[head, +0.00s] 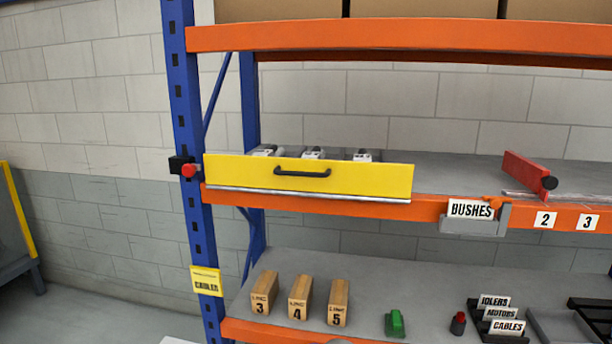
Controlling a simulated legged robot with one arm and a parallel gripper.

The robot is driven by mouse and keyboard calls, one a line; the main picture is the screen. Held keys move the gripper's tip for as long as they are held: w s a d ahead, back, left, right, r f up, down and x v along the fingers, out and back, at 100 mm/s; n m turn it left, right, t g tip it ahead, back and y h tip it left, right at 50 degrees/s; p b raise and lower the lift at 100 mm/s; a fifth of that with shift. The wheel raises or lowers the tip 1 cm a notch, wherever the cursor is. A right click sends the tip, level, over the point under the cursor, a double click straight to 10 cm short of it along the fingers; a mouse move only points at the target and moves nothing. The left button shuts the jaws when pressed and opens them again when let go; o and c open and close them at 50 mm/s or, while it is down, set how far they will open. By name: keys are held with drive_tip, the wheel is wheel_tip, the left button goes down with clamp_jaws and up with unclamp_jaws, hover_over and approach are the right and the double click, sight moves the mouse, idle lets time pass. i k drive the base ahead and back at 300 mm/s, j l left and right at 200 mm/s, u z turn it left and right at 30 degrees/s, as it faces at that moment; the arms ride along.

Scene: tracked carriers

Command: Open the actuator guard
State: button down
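The likely actuator guard is a yellow panel (370,179) with a black bar handle (302,172), at the front left of the middle shelf. It stands upright with a grey strip along its lower edge, and looks closed. Behind its top edge, the tops of several white-grey units (313,152) show; their lower parts are hidden. My gripper is not in view.
A red button (188,171) is on the blue post left of the panel. A red lever-like part (529,174) and a "BUSHES" holder (472,215) are to the right. Wooden blocks (299,298), a green item (395,323) and labelled dividers (503,315) occupy the lower shelf.

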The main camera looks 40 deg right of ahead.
sight(366, 178)
drive_tip(key=z, duration=0.9)
